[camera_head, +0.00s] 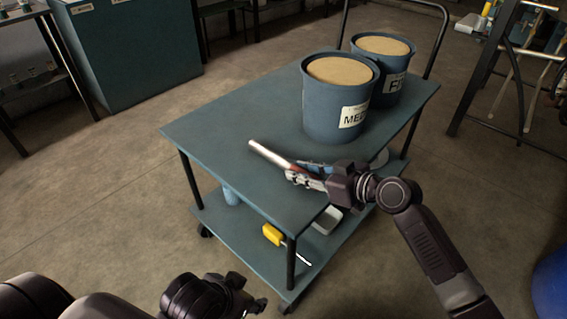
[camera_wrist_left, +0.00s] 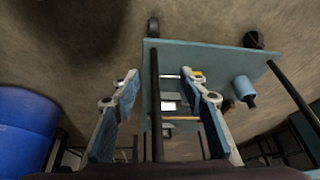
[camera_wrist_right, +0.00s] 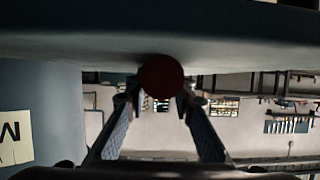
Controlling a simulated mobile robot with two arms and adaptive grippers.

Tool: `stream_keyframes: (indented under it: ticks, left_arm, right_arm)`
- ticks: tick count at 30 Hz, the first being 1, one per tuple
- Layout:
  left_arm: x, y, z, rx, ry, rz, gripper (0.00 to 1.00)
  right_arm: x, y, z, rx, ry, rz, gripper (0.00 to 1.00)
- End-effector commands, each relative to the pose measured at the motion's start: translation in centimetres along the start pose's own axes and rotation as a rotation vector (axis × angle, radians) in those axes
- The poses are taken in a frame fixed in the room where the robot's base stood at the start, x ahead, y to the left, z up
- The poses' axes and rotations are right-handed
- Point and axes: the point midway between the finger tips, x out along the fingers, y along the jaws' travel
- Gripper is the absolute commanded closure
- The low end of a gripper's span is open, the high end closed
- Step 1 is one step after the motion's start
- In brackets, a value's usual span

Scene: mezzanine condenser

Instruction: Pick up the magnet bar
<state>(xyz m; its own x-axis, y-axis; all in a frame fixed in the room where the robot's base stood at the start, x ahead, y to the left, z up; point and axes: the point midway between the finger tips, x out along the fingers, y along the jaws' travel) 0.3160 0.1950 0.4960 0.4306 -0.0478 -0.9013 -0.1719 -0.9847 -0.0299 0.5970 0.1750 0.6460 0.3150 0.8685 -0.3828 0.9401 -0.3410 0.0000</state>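The magnet bar (camera_head: 267,154) is a slim silver rod with a dark red part, low over the cart top at its near side. My right gripper (camera_head: 296,172) has its fingers on both sides of the bar. In the right wrist view the bar's round red end (camera_wrist_right: 161,76) sits between the fingers, which meet its sides; their tips are partly hidden. I cannot tell whether the bar still touches the cart top. My left gripper (camera_head: 252,301) is off the cart at the lower front. In the left wrist view (camera_wrist_left: 160,88) its fingers are apart and empty.
The blue-grey cart (camera_head: 222,130) carries two blue buckets (camera_head: 334,112) (camera_head: 397,82) with tan contents, behind the bar. Its lower shelf holds a yellow item (camera_head: 272,235), a white tray (camera_head: 327,220) and a blue cup (camera_head: 231,196). The cart top's left part is clear.

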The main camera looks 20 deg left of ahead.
Motion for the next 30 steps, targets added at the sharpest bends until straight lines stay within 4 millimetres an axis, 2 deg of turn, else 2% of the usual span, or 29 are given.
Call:
stream_keyframes:
  ticks: [1,5,20,22,27,30]
  left_arm:
    - [0.0,0.0,0.0,0.0,0.0,0.0,0.6]
    - [0.0,0.0,0.0,0.0,0.0,0.0,0.6]
    - [-0.2,0.0,0.2,-0.001,-0.01,-0.001,0.6]
    - [-0.3,-0.1,0.6,-0.001,-0.027,-0.001,0.6]
    - [-1.2,-0.3,3.5,-0.005,-0.14,-0.005,0.6]
    - [-1.8,-0.3,3.2,-0.005,-0.142,-0.006,0.6]
  right_arm:
    - [0.0,0.0,0.0,0.0,0.0,0.0,0.85]
    - [0.0,0.0,0.0,0.0,0.0,0.0,0.99]
    - [-0.2,0.1,-0.7,-0.002,0.005,0.001,1.0]
    - [-0.4,0.1,-1.2,-0.003,0.006,0.001,1.0]
    - [-1.2,0.1,-3.1,-0.004,0.006,0.001,1.0]
    - [-2.2,0.1,-5.6,-0.006,0.008,0.002,1.0]
